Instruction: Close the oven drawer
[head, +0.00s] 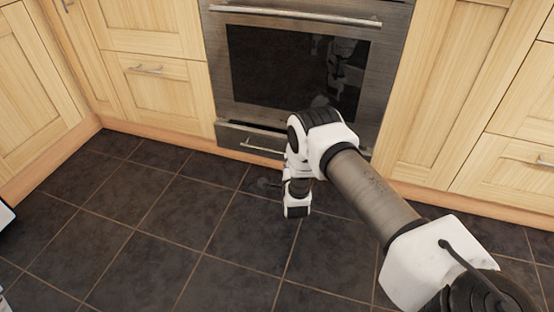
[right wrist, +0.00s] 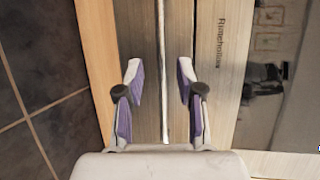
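The oven drawer (head: 236,139) is the low metal front under the oven, with a thin bar handle (head: 262,149). A dark gap along its top edge shows it standing slightly open. My right arm hides its right part. My right gripper (head: 268,184) is low in front of the drawer, small and dark against the floor. In the right wrist view its two fingers (right wrist: 162,90) are apart, with the drawer handle (right wrist: 162,60) running between them. I cannot tell whether they touch the drawer. Nothing is held. My left gripper is out of view.
The oven door (head: 295,65) above the drawer is shut, with a long bar handle (head: 290,15). Wooden cabinets (head: 155,90) flank the oven on both sides. The dark tiled floor (head: 170,215) in front is clear.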

